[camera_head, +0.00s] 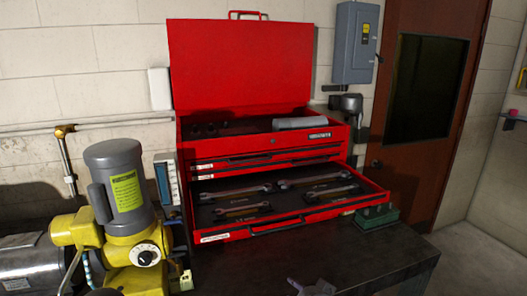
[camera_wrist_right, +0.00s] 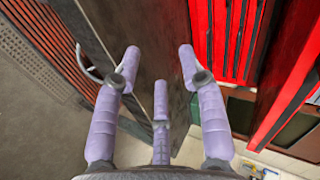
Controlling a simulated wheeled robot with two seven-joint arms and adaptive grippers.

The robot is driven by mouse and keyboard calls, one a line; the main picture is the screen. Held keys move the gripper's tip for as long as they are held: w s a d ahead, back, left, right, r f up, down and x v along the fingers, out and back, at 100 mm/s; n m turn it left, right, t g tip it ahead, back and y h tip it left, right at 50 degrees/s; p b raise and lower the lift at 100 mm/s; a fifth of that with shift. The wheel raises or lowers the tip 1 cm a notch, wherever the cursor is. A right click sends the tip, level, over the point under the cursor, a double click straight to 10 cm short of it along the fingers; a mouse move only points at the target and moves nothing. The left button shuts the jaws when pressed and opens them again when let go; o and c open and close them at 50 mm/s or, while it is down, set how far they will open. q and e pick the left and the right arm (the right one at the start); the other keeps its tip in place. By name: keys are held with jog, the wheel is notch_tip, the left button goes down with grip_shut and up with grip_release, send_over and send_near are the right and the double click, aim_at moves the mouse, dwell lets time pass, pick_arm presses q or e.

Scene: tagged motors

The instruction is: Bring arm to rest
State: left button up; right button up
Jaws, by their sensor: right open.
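My right gripper (camera_wrist_right: 159,72) fills the right wrist view. Its purple fingers are spread apart and nothing is between them. In the head view, a small purple-grey part of it (camera_head: 313,287) shows at the bottom edge, in front of the dark workbench (camera_head: 362,262). A grey and yellow motor (camera_head: 122,190) with a yellow label stands upright at the left of the head view, apart from my right gripper. My left gripper is in neither view.
An open red toolbox (camera_head: 240,64) stands on the bench, its lower drawer (camera_head: 293,224) pulled out with several wrenches inside. A green box (camera_head: 376,216) sits right of the drawer. A silver cylindrical machine (camera_head: 30,268) lies at far left. Floor is clear at the right.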

jog(key=s+d+f+n+g, duration=0.1)
jog(key=s+f+n+g, duration=0.2)
jog(key=f, duration=1)
jog(key=s+d+f+n+g, duration=0.1)
jog(key=s+f+n+g, duration=0.2)
jog(key=f, duration=1)
jog(key=s+a+f+n+g, duration=0.1)
jog(key=s+f+g, duration=0.4)
jog(key=s+f, duration=0.9)
jog(key=s+n, duration=0.1)
jog(key=s, duration=0.2)
jog(key=shift+a+f+n, duration=0.2)
jog(key=shift+f+n, duration=0.05)
jog(key=shift+n, duration=0.05)
